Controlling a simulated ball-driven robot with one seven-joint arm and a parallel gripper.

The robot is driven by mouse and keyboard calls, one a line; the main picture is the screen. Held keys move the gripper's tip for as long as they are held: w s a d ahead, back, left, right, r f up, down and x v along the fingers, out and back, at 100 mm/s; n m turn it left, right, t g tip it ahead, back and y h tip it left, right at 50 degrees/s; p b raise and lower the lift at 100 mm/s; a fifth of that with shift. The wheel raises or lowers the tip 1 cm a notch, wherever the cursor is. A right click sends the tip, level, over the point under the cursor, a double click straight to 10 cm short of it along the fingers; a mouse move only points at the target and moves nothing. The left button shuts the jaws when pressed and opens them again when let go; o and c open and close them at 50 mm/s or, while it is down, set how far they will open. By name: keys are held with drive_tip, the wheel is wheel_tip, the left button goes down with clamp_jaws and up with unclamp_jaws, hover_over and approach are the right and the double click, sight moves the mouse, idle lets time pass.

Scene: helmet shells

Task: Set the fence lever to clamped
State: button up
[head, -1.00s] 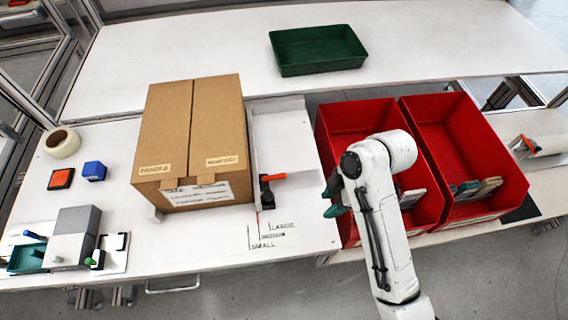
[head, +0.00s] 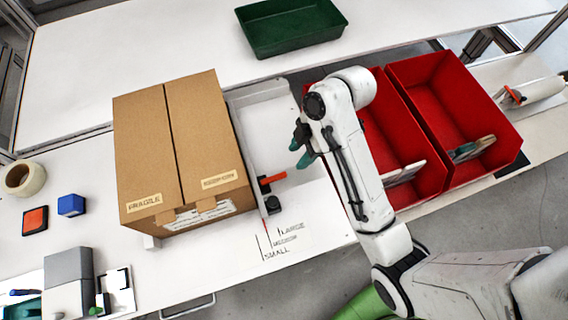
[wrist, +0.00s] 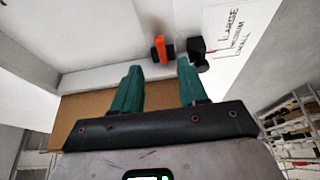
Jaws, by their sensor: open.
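The fence lever (head: 271,179) is a short orange handle beside a black clamp block (head: 273,204), at the right side of the cardboard box. In the wrist view the orange lever (wrist: 163,49) lies just beyond my fingertips, with the black block (wrist: 196,51) to its right. The metal fence (head: 247,160) runs along the box's right side. My gripper (wrist: 157,75) has two green fingers, spread apart and empty. In the head view my gripper (head: 301,143) is above and right of the lever, apart from it. Whether they touch in the wrist view I cannot tell.
The cardboard box (head: 180,150) stands left of the fence. Size marks (head: 283,240) are printed on the table in front. Two red bins (head: 455,110) stand right, partly behind my arm. A green tray (head: 290,25) sits at the back. A tape roll (head: 24,178) lies left.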

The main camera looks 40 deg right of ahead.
sight(284, 174)
drive_tip(key=b+x, duration=0.4)
drive_tip(key=x, duration=0.3)
drive_tip(key=shift+a+f, duration=0.1)
drive_tip(key=shift+f, duration=0.3)
drive_tip(key=shift+x, duration=0.85)
drive_tip(key=shift+w, duration=0.1)
clamp_jaws()
